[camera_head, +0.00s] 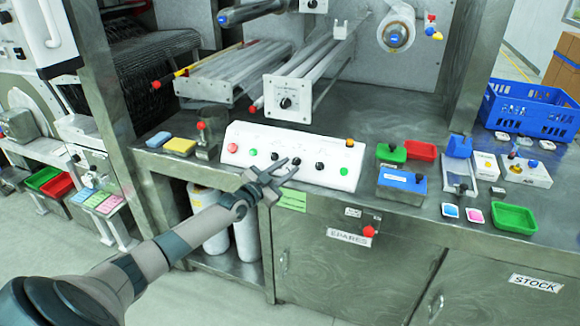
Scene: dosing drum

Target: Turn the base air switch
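A white sloped control panel (338,166) stands on the metal counter. It carries a red button (232,148), green buttons and several small black knobs in a row. The labels are too small to read, so I cannot tell which knob is the base air switch. My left gripper (290,168) is in front of the middle of the panel, its fingers spread apart, with nothing visible between them. It covers part of the panel's lower front and lies close to the black knobs; I cannot tell whether it touches one. My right gripper is not in view.
Yellow and blue sponges (180,146) lie left of the panel. A blue box (402,182), a red tray (421,150), a green tray (514,218) and a blue crate (530,108) are on the right. A red knob (369,232) sticks out below the counter edge. A roller assembly stands behind.

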